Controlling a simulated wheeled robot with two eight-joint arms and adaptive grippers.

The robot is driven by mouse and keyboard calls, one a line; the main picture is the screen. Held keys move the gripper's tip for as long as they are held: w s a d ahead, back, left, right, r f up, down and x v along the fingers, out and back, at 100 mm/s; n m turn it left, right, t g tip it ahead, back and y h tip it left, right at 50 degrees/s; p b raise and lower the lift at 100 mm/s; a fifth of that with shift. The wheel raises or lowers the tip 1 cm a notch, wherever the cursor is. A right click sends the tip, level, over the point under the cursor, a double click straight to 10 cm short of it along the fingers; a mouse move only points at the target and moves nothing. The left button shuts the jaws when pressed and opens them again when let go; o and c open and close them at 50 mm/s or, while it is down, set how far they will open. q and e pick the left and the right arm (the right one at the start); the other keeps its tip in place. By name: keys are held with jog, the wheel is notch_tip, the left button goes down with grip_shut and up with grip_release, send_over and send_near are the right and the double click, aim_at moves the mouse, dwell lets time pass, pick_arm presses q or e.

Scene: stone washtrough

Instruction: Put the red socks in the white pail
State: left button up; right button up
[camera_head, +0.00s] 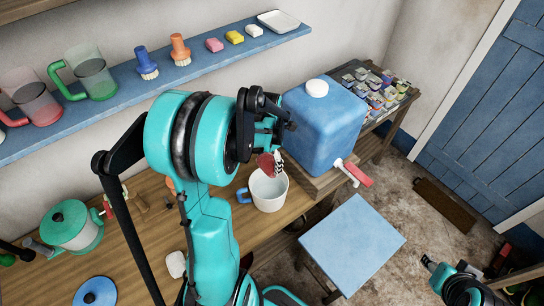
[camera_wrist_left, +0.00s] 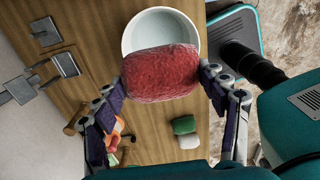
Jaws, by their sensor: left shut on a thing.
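The red socks (camera_wrist_left: 160,72) are a rounded red bundle between the fingers of my left gripper (camera_wrist_left: 163,86) in the left wrist view. My left gripper (camera_head: 272,140) is shut on them. In the head view, part of the red socks (camera_head: 265,164) shows just above the white pail (camera_head: 269,195). The pail stands upright on the wooden bench and has a blue handle. In the wrist view, the bundle hides the near part of the pail (camera_wrist_left: 129,38). My right gripper (camera_head: 432,264) is at the lower right, away from the bench; its opening is unclear.
A blue water container (camera_head: 325,125) with a red-handled tap stands right behind the pail. A blue shelf (camera_head: 180,80) holds jugs, brushes and soaps. A blue-topped stool (camera_head: 352,242) stands in front. Green (camera_wrist_left: 184,125) and white (camera_wrist_left: 189,141) blocks lie on the bench.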

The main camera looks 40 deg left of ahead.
pick_arm(q)
jog(key=shift+s+f, duration=0.2)
jog(key=shift+f, duration=0.2)
jog(key=shift+s+f+b, duration=0.1)
jog(key=shift+f+b, duration=0.3)
jog(key=shift+b, duration=0.15)
notch_tip(320, 180, down, 9)
jog(key=b, duration=0.6)
jog(key=shift+w+r, duration=0.1)
jog(key=shift+w, duration=0.1)
jog(key=o, duration=1.2)
jog(key=shift+o, duration=0.2)
jog(key=shift+r, duration=0.1)
